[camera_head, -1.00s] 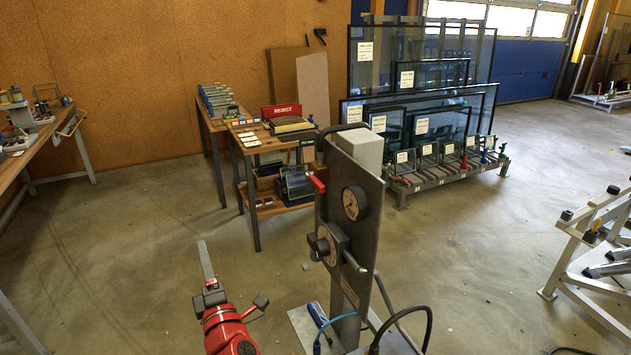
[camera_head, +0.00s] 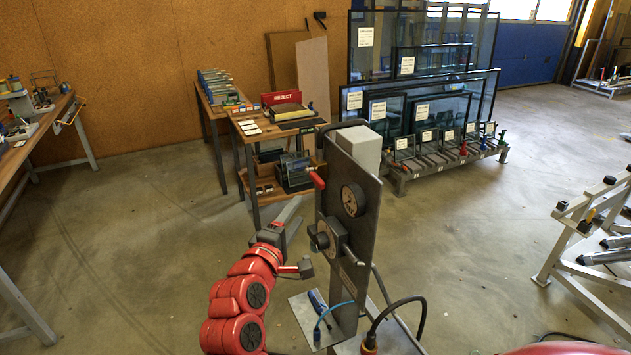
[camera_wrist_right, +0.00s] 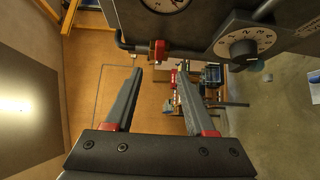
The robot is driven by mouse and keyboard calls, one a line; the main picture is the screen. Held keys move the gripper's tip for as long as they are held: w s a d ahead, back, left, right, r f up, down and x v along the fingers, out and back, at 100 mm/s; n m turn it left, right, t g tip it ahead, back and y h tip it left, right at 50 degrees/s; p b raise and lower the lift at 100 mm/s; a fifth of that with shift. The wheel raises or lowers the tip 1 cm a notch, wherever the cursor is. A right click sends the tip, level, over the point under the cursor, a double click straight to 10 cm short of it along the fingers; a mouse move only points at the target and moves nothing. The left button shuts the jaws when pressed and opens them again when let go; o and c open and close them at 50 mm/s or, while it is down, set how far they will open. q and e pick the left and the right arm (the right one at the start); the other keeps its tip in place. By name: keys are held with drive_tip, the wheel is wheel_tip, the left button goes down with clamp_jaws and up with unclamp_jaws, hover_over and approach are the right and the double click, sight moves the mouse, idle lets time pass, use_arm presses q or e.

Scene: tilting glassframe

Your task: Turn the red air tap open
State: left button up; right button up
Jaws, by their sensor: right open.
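The red air tap (camera_head: 317,179) sticks out at the left edge of an upright grey metal panel (camera_head: 346,225). In the right wrist view the red tap (camera_wrist_right: 157,50) sits on a dark pipe, just beyond the gap between my fingertips. My right gripper (camera_head: 291,212) is left of the panel and a little below the tap. Its two fingers (camera_wrist_right: 160,76) are apart with nothing between them, and I see no contact with the tap. My left gripper is not in view.
The panel also bears a round gauge (camera_head: 353,200) and a numbered dial knob (camera_head: 323,239), close to my right gripper. A blue-handled tool (camera_head: 318,305) lies on its base plate. A workbench (camera_head: 275,127) and glass frames (camera_head: 420,90) stand behind.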

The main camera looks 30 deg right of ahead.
sight(316, 183)
drive_tip(key=p+x, duration=0.3)
drive_tip(key=x, duration=0.9)
drive_tip(key=shift+d+r, duration=0.1)
drive_tip(key=shift+w+d, duration=0.25)
drive_tip(key=shift+w, duration=0.05)
drive_tip(key=shift+c, duration=0.2)
clamp_jaws()
idle(0.5)
